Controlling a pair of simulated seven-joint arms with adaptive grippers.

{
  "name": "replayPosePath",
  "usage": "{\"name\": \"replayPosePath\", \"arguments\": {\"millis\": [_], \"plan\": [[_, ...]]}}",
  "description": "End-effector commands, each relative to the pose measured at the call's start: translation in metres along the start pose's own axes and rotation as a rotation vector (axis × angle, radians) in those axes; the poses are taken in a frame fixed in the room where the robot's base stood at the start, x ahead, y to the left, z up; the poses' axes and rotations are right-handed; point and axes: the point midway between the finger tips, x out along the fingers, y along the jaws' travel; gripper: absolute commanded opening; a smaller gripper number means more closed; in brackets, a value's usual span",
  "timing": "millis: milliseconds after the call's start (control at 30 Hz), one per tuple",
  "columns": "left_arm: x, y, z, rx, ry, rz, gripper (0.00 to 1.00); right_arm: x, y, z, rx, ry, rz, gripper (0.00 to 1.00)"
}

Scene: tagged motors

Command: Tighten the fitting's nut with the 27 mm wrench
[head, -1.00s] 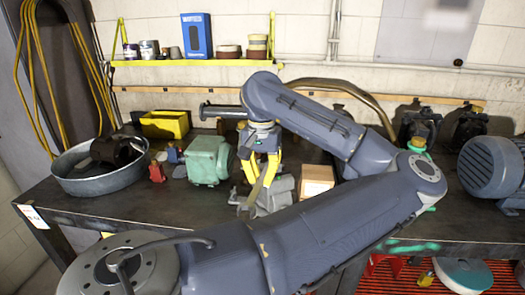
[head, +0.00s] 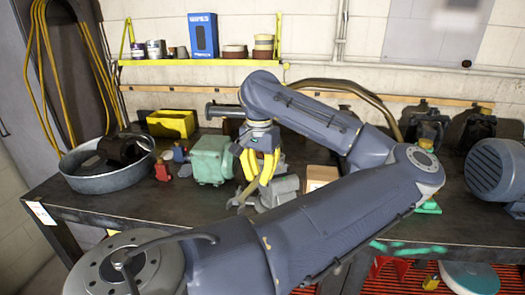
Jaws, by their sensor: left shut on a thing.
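My left gripper (head: 260,176) has yellow fingers and points down over the middle of the bench. It is shut on a thin, dull metal bar (head: 246,194), which looks like the wrench and slants down to the left. Its size marking cannot be read. A grey metal block (head: 279,190) sits just right of and behind the bar's lower end. It may be the fitting, but I cannot make out a nut. Whether the bar touches it is unclear. My own arm hides the bench in front. My right gripper is not in view.
A green motor (head: 212,160) stands close left of the gripper, a cardboard box (head: 320,177) close right. A metal basin (head: 110,178), yellow bin (head: 171,124) and small red and blue parts are further left. A large blue-grey motor (head: 497,170) is far right. The front left bench is clear.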

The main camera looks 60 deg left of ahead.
Motion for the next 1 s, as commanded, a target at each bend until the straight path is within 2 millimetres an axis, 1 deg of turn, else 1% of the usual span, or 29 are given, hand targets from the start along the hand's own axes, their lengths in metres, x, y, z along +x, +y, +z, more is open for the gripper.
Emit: {"name": "replayPosePath", "arguments": {"millis": [233,767,1000], "plan": [[-0.001,-0.006,0.0,0.04,0.003,0.001,0.0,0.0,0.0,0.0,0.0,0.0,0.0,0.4],[-0.001,-0.007,0.0,0.055,0.002,0.0,0.0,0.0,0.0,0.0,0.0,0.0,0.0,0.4],[-0.001,-0.014,-0.001,0.104,0.002,0.0,0.0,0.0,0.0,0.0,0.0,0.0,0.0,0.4]]}}
